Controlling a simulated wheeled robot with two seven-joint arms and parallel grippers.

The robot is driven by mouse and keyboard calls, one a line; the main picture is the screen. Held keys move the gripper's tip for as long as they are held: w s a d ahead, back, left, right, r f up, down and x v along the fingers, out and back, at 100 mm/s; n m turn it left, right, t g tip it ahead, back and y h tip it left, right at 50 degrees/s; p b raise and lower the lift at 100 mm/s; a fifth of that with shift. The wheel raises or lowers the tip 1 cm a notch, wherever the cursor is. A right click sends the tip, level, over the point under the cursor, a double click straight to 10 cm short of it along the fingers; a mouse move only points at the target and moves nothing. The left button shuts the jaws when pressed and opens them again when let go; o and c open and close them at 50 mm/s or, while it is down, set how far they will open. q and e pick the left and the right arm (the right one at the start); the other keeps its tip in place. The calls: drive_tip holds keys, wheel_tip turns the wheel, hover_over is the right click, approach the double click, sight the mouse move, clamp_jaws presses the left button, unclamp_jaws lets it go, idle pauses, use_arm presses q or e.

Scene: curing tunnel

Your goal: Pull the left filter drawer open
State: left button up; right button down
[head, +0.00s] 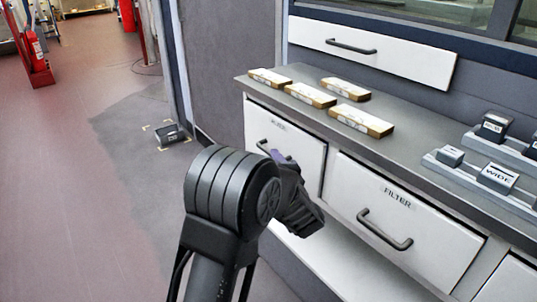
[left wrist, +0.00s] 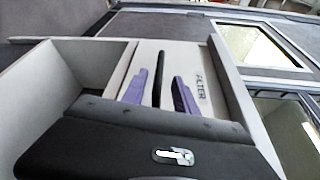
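The left filter drawer (head: 309,151) is a white front under the counter, and it looks shut. Its label is partly readable in the head view; the left wrist view shows "FILTER" on the drawer (left wrist: 208,60). Its dark bar handle (head: 262,146) is partly hidden by my gripper. My left gripper (head: 280,156) is at this handle. In the left wrist view, the purple fingers of the left gripper (left wrist: 159,92) are open, one on each side of the handle (left wrist: 157,78), with gaps visible. My right gripper is not in view.
A second FILTER drawer (head: 410,225) with a dark handle is to the right. Several boxes and grey holders (head: 487,180) stand on the counter (head: 410,146). A white shelf (head: 340,262) runs below. A small dark object (head: 170,135) lies on the floor. The left floor is open.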

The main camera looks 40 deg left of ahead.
use_arm(q)
drive_tip(key=b+x, duration=0.1)
drive_tip(key=x, duration=0.4)
drive_tip(key=shift+a+f+b, duration=0.1)
drive_tip(key=shift+f+b, duration=0.1)
drive_tip(key=shift+b, duration=0.1)
drive_tip(key=shift+w+a, duration=0.5)
clamp_jaws()
idle(0.7)
